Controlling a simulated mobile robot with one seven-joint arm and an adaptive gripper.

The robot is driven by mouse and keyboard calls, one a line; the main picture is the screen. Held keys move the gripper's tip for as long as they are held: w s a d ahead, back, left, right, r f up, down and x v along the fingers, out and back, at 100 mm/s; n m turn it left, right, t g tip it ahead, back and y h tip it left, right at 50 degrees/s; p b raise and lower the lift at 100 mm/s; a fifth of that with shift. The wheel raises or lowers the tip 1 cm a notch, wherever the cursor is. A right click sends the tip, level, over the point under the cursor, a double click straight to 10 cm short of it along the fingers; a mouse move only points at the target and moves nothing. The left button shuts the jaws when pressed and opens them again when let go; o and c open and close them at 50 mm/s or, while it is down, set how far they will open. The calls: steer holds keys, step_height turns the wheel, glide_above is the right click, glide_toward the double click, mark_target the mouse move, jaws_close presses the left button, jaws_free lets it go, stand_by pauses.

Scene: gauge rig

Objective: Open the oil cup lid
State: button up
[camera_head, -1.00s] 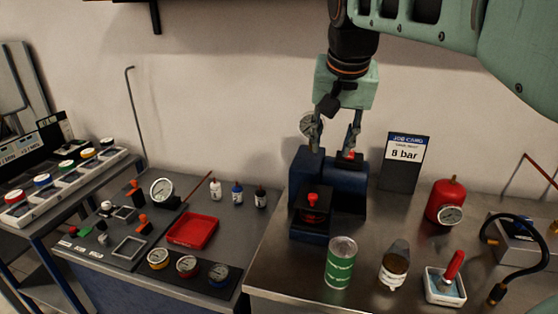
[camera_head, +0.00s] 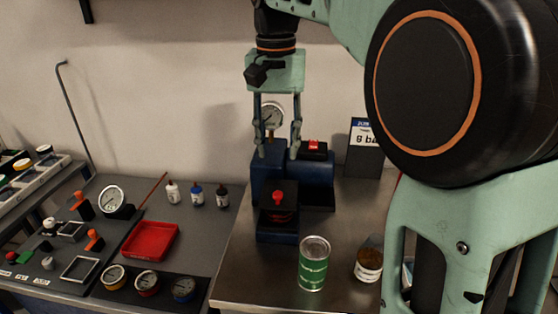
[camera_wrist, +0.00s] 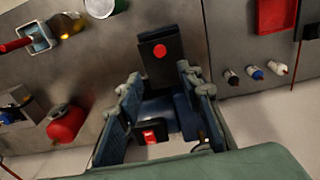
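The blue rig (camera_head: 268,178) stands on the bench. It has a black block with a red tab (camera_head: 314,146) at its upper right and a black part with a red knob (camera_head: 278,196) in front. I cannot tell for sure which is the oil cup lid. My gripper (camera_head: 279,148) is open and empty, pointing down over the rig's top, left of the red tab and behind the red knob. In the wrist view, my spread fingers (camera_wrist: 160,76) flank the blue body; the red knob (camera_wrist: 160,51) lies beyond their tips and the red tab (camera_wrist: 152,137) shows nearer.
A gauge (camera_head: 270,114) stands behind the fingers. A green can (camera_head: 313,264) and a brown jar (camera_head: 369,264) stand in front, to the right. A red tray (camera_head: 150,240) and small bottles (camera_head: 197,195) are at left. My arm hides the right side.

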mark_target(278, 193)
step_height(278, 193, down, 11)
steer(key=b, duration=0.3)
steer(key=shift+c, duration=0.6)
jaws_close()
steer(key=shift+r, duration=0.1)
